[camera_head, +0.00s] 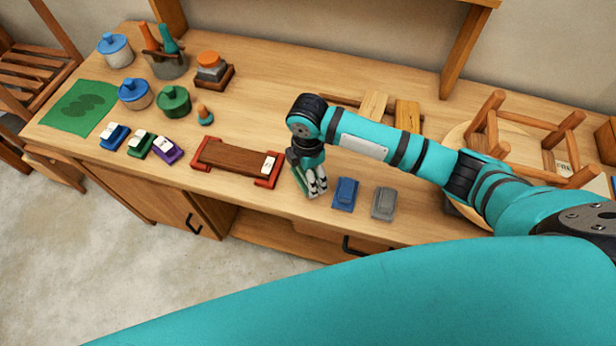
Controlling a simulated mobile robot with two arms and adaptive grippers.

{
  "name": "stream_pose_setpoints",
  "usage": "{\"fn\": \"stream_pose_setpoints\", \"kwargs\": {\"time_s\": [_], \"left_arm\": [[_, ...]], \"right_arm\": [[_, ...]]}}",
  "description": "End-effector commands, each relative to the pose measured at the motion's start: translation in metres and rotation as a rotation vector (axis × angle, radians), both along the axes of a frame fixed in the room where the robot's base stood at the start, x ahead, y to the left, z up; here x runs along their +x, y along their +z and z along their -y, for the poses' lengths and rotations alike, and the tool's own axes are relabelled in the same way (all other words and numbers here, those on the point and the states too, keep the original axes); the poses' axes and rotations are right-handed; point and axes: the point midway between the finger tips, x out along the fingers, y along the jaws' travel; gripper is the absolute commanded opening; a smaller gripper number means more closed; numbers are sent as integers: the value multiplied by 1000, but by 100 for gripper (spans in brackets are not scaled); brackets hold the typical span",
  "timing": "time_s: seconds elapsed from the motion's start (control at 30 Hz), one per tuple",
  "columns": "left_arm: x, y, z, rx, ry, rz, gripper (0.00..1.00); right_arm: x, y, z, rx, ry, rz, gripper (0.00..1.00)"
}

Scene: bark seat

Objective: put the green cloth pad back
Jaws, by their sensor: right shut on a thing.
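My right gripper (315,188) points down over the front part of the bench, to the left of a blue pad (345,193). It is shut on a green cloth pad (299,177), of which only a narrow green strip shows on the gripper's left side. The fingers hide the rest of the pad, and I cannot tell whether it touches the bench top. A grey pad (384,203) lies to the right of the blue one, in the same row. My left gripper is not in view.
A dark board in a red frame (234,160) lies just left of the gripper. Labelled blue, green and purple blocks (167,151), lidded pots (174,101) and a green mat (79,107) are further left. An upturned stool (525,130) is at right.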

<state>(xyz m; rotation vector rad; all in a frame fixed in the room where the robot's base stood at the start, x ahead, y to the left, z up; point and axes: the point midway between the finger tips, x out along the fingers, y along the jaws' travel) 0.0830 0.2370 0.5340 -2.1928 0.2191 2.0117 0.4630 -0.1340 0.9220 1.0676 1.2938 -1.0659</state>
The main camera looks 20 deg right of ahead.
Motion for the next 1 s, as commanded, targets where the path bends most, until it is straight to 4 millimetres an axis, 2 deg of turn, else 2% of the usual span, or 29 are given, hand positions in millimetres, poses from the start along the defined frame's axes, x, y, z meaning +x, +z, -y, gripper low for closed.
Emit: {"fn": "stream_pose_setpoints", "kwargs": {"time_s": [0.23,0.6,0.63,0.8,1.0], "left_arm": [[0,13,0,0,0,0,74],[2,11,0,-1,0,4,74],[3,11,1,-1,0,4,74],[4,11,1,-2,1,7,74],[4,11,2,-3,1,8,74]], "right_arm": [[-1,-30,0,-3,0,-3,43],[-1,-36,0,-1,0,-1,43],[-1,-36,0,-1,0,-1,79],[-1,-35,0,-1,0,-1,100],[-1,-35,0,-2,0,-1,100]]}}
